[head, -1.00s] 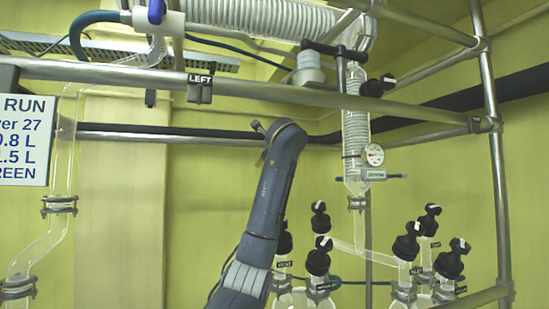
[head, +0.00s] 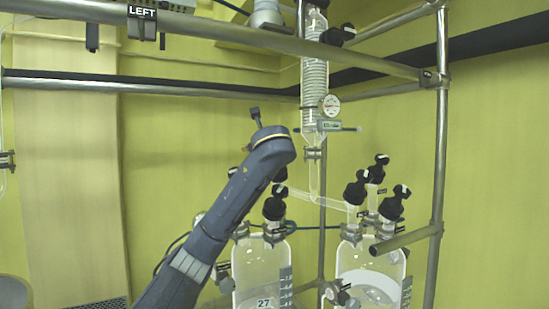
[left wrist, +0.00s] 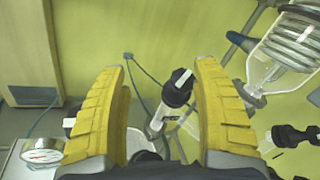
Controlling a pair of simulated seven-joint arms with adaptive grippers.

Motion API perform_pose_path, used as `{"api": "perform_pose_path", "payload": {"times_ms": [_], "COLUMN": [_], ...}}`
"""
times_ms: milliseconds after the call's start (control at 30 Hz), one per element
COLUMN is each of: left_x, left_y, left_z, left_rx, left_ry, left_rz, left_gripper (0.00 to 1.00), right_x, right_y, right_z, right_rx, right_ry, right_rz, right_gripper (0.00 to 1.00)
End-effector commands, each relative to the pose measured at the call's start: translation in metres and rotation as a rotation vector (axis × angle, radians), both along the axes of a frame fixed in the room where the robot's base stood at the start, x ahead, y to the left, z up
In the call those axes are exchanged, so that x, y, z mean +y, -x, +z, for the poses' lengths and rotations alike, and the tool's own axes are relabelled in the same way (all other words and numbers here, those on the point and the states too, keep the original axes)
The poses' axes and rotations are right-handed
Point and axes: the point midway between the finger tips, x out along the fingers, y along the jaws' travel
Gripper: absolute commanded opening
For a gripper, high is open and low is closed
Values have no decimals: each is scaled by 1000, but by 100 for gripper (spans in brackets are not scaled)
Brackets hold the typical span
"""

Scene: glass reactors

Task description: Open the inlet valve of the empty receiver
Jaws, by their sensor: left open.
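In the head view, two glass receivers stand side by side: a left one (head: 250,262) with a 27 label and a right one (head: 398,266) with a pale, oval surface inside. I cannot tell for certain which is empty. Black-capped valves top the left receiver (head: 275,206) and the right one (head: 357,188). My left arm reaches over the left receiver, its wrist hiding the gripper's fingers and some valves. In the left wrist view, my left gripper (left wrist: 160,85) is open with yellow fingers. A black valve knob (left wrist: 178,90) shows between them, apparently beyond the tips and ungripped. My right gripper is out of view.
A glass coil column (head: 315,75) with a dial gauge (head: 330,105) hangs above the receivers; a slanted glass tube (head: 322,201) leads to the right one. Metal rails (head: 260,41) and an upright post (head: 440,150) frame the space. The left wall area is clear.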

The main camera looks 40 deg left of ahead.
Motion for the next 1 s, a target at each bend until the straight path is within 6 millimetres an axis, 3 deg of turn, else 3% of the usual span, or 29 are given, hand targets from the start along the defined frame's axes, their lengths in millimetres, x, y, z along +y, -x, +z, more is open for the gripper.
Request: {"api": "perform_pose_path", "payload": {"times_ms": [100,200,367,633,1000], "left_x": [-38,-62,-83,-71,-33], "left_y": [5,11,21,11,-32], "left_z": [-27,-38,-44,-45,-45], "left_rx": [85,134,176,197,196], "left_ry": [-88,-141,-193,-197,-194], "left_rz": [-74,-120,-162,-151,-148], "left_gripper": [67,67,67,67,67], "right_x": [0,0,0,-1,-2], "right_y": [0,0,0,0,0], "right_z": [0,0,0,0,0], "right_rx": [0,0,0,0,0], "right_ry": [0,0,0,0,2], "right_rz": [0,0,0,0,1], "right_gripper": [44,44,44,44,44]}}
